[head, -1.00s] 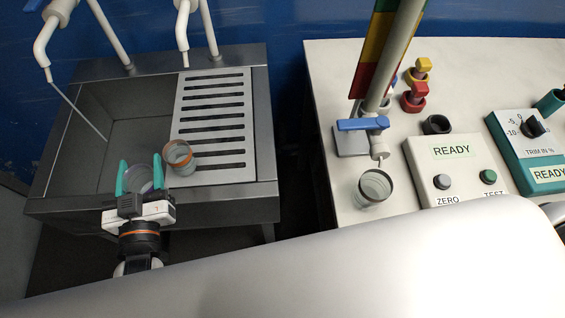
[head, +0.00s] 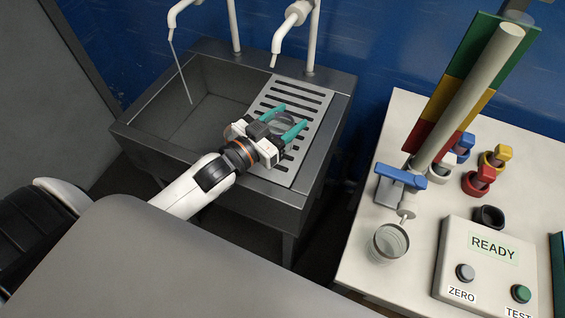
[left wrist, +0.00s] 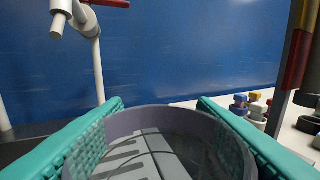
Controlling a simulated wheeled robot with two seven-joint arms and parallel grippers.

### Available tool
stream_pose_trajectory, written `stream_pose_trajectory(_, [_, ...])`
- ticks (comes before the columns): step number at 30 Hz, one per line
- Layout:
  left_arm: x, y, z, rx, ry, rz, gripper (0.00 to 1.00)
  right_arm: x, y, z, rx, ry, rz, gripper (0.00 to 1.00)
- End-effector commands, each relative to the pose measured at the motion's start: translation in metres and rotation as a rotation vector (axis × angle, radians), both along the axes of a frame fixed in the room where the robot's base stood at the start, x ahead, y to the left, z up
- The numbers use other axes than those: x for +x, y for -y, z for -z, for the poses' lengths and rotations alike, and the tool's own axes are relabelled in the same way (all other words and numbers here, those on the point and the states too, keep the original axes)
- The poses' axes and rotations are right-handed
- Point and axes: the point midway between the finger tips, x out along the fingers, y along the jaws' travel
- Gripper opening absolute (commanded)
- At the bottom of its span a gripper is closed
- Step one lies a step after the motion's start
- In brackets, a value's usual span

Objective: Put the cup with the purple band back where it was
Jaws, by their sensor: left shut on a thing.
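My left gripper (head: 289,116) has teal fingers and is shut on a clear cup (head: 284,122) over the slotted drain rack (head: 259,106) of the sink. In the left wrist view the cup (left wrist: 150,112) has a greyish-purple band around its rim and sits between both fingers. The rack's slots show through the cup. I cannot tell whether its base touches the rack. The orange-banded cup seen earlier on the rack does not show now. My right gripper is not in view.
The sink basin (head: 196,118) is left of the rack, with two white taps above. On the right bench (head: 352,258), a clear cup (head: 387,244) stands under a blue-handled valve (head: 400,176), beside a READY box (head: 490,262). A gap separates sink and bench.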

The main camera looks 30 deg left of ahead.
Motion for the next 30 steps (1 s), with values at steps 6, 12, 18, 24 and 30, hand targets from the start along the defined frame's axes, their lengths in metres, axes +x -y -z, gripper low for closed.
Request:
stream_pose_trajectory(6, [0.008,-0.006,0.019,-0.003,-0.005,0.011,0.24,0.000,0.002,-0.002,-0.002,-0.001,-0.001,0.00])
stream_pose_trajectory(12, [0.007,-0.006,0.053,-0.001,-0.003,0.011,0.24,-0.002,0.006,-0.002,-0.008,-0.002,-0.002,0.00])
stream_pose_trajectory(18, [0.007,-0.005,0.074,-0.002,-0.004,0.011,0.24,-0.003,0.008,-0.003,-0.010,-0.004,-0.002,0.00])
stream_pose_trajectory(24, [0.007,-0.005,0.095,-0.001,0.000,0.012,0.24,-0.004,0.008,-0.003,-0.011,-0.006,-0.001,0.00])
stream_pose_trajectory(30, [0.007,-0.005,0.096,0.000,0.001,0.013,0.24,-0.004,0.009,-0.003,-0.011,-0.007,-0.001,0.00])
